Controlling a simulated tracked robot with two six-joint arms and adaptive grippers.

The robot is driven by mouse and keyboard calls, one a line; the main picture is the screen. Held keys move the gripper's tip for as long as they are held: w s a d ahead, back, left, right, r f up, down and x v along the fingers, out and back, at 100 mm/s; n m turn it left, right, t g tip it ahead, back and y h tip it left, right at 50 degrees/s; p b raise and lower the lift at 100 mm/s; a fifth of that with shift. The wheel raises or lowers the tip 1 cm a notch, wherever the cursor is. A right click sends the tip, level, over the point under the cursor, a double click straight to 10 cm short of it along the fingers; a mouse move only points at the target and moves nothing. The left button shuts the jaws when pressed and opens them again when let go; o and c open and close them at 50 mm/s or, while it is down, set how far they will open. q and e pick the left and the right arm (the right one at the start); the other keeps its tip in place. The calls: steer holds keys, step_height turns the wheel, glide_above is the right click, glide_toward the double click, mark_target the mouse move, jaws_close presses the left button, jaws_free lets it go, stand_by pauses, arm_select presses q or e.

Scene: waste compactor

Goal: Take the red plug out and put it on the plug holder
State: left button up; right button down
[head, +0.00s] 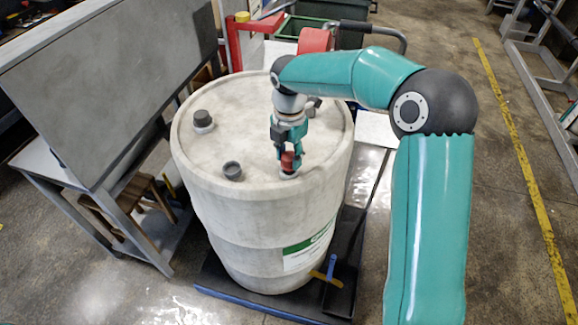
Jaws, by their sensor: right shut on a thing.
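The red plug (288,160) is at the front right of the top of a large white drum (240,215). My right gripper (289,154) points down from above and is shut on the red plug. A pale ring shows just under the plug; I cannot tell whether the plug is still seated in it or lifted a little. A dark grey cup-like fitting (232,170) stands to the left on the drum top; I cannot tell whether it is the plug holder. My left gripper is not in view.
A black cap (203,120) stands on the drum's left side. The drum stands on a dark pallet (340,285). A grey panel (110,80) rises on the left. A red frame (240,40) and dark bins (335,18) are behind. The drum top's middle is clear.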

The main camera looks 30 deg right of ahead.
steer(key=shift+r, duration=2)
steer(key=shift+f, duration=0.1)
stand_by(0.4)
